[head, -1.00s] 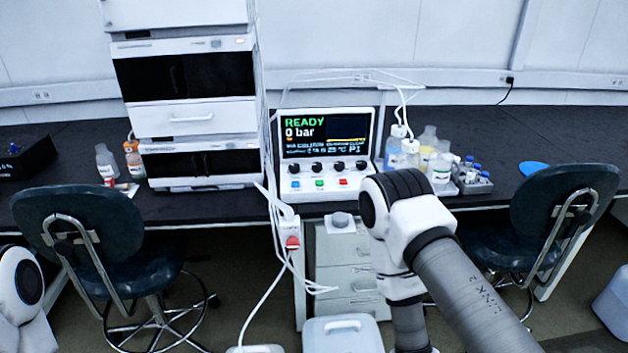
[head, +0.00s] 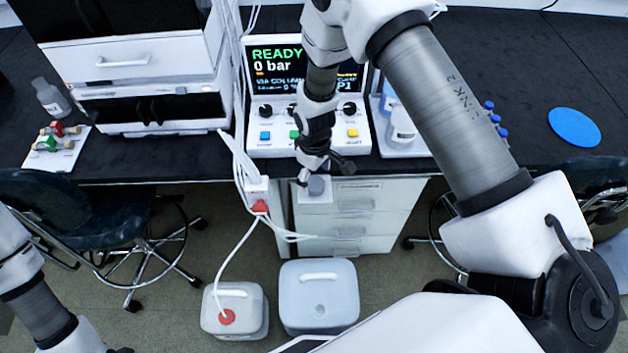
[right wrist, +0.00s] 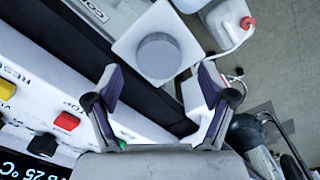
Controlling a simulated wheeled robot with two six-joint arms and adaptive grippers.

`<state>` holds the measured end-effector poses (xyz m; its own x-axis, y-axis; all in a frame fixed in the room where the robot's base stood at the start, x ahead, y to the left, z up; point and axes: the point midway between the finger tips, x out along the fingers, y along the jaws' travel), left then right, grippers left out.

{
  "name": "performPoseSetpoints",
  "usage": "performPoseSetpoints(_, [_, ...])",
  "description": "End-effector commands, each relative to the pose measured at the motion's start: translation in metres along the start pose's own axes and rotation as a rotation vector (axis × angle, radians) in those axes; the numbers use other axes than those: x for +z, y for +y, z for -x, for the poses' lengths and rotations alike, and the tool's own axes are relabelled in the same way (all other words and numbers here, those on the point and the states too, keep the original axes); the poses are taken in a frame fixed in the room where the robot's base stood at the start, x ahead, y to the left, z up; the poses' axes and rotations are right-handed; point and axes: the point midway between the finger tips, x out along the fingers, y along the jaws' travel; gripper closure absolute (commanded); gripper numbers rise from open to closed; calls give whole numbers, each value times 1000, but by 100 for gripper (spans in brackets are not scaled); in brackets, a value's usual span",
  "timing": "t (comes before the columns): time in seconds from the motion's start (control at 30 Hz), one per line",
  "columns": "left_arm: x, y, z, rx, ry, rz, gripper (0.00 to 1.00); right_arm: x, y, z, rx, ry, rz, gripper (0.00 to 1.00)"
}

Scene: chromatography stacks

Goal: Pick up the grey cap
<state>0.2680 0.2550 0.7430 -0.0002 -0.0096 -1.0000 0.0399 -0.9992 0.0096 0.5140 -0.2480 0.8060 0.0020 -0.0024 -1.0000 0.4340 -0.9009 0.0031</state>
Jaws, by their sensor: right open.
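The grey cap (head: 317,185) is a short round disc. It lies on a small white square tray (head: 313,198) at the front edge of the bench, below the control panel. It shows whole in the right wrist view (right wrist: 159,56), on the white tray (right wrist: 125,46). My right gripper (head: 325,173) is just above and beside the cap. In the right wrist view its two fingers (right wrist: 160,75) are spread wide and empty, with the cap lying beyond them, between their tips. My left arm shows at the lower left, but its gripper is out of the picture.
The control panel (head: 262,140) with knobs and coloured buttons stands close behind the gripper. White tubes and a red-capped fitting (head: 259,206) hang left of the tray. Drawers (head: 365,215) are below it. Two jugs (head: 318,300) (head: 236,312) stand on the floor.

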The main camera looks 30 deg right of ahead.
Motion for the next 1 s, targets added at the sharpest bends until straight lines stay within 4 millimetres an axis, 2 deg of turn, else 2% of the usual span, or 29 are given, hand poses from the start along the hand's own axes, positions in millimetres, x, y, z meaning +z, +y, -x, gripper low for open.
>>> performPoseSetpoints(0.03, [0,0,8,0,1,0,32,4,-1,-6,-3,-6,-2,18])
performPoseSetpoints(0.17, [0,0,10,0,1,0,32,3,-1,-27,-2,-3,-1,18])
performPoseSetpoints(0.37, [0,0,9,0,1,0,32,3,0,-31,-1,-1,-1,18])
performPoseSetpoints(0.4, [0,0,8,0,1,-1,32,3,0,-31,-1,-1,-1,21])
performPoseSetpoints(0.53, [0,0,8,0,1,-1,32,3,0,-30,-1,-1,-1,68])
performPoseSetpoints(1.0, [0,0,11,0,1,-1,32,4,0,-28,-1,-2,-2,69])
